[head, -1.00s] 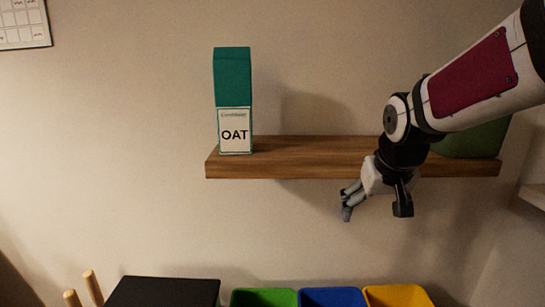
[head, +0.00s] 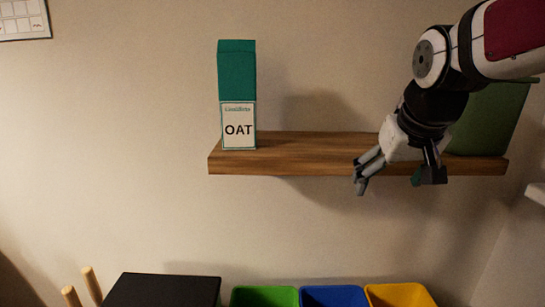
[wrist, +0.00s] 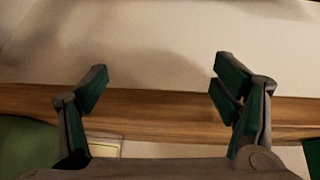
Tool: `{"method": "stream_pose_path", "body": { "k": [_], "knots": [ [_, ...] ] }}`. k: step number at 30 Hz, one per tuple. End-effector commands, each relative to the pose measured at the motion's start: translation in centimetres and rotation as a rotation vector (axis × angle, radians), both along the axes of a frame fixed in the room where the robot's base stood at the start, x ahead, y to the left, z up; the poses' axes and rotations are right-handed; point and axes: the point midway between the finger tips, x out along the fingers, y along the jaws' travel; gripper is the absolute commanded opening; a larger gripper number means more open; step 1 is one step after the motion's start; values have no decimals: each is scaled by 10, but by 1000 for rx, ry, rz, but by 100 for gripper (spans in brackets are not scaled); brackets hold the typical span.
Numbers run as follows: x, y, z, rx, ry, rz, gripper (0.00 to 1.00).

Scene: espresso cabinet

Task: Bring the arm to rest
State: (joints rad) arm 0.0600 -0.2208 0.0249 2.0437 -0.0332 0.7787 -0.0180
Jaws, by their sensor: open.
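My gripper (head: 390,182) is at the right of the head view, pointing down in front of the wooden shelf's front edge. Its fingers are spread apart with nothing between them. In the wrist view my gripper (wrist: 162,80) also shows as two separated fingers with green pads, with the shelf edge and pale wall behind them. My arm reaches in from the upper right of the head view and hides part of the shelf.
The wooden shelf (head: 315,146) holds a green-and-white OAT carton (head: 237,95) at its left end and a dark green object (head: 490,120) at its right. Below are green (head: 264,297), blue (head: 334,297) and yellow (head: 400,295) bins and a black-topped surface (head: 163,290).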

Motion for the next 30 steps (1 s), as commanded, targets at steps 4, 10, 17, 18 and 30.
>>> {"method": "stream_pose_path", "body": {
  "k": [4, 10, 17, 18, 30],
  "knots": [
    [-3, 0, 0, 1, 4, -1, 81],
    [-65, 3, -15, 11, 95, -10, 81],
    [-196, 8, -56, 39, 309, -27, 81],
    [-214, 9, -63, 42, 337, -29, 81],
    [-317, 13, -89, 69, 515, -33, 81]
  ]
}}
